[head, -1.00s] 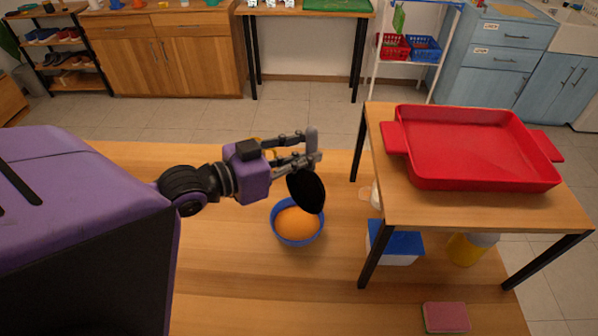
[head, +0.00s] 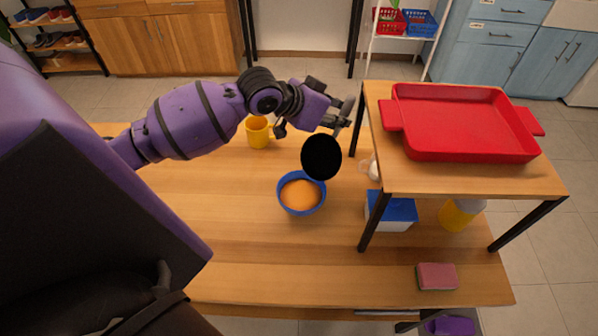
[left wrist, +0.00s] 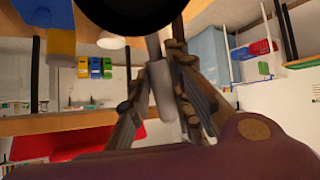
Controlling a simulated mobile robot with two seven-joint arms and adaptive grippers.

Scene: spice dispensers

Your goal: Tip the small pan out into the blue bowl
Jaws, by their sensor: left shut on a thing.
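The small black pan (head: 322,157) is tipped steeply above the far right rim of the blue bowl (head: 301,211). I cannot tell whether its dark face is the inside or the underside. The bowl stands upright on the wooden table and holds an orange heap (head: 301,194). My left gripper (head: 344,112) is shut on the pan's handle, above and behind the bowl. In the left wrist view the grey handle (left wrist: 161,92) lies between the fingers, with the black pan (left wrist: 128,8) at the top edge.
A yellow mug (head: 258,132) stands behind the bowl, under my left arm. A raised wooden shelf (head: 460,182) with a red tray (head: 465,150) is close on the right. The front table is clear.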

